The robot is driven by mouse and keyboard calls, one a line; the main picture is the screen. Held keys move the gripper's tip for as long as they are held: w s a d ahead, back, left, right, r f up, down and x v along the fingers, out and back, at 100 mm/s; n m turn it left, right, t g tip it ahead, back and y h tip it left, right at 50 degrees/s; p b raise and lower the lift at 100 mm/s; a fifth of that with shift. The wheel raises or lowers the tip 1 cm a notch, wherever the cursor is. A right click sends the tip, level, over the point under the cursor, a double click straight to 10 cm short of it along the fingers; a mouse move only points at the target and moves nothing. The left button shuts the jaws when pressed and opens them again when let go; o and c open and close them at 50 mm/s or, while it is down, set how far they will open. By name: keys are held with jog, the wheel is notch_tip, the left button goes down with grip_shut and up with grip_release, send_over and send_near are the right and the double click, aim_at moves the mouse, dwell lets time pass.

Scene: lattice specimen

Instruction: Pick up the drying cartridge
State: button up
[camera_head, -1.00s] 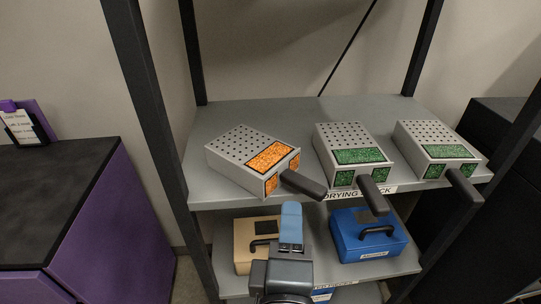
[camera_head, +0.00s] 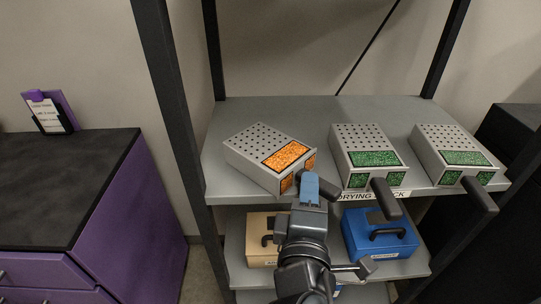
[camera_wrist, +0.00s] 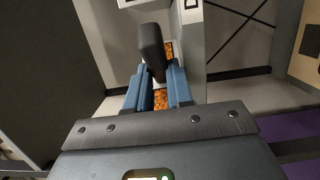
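Three grey perforated drying cartridges stand on the upper shelf. The left one (camera_head: 262,147) has orange windows and sits turned at an angle. The middle one (camera_head: 359,139) and the right one (camera_head: 445,144) have green windows. My gripper (camera_head: 311,182) is at the dark handle of the orange cartridge, which it partly hides. In the wrist view, the blue fingers of my gripper (camera_wrist: 159,82) are apart, on either side of the dark handle (camera_wrist: 152,42). Orange shows between and behind them. I cannot tell whether a finger touches the handle.
The upper shelf (camera_head: 310,112) has a drying rack label on its front edge. Below stand a beige case (camera_head: 257,226) and a blue case (camera_head: 366,246). Dark rack posts (camera_head: 176,120) flank the shelves. A purple cabinet (camera_head: 135,215) stands at left.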

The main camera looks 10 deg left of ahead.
grip_shut()
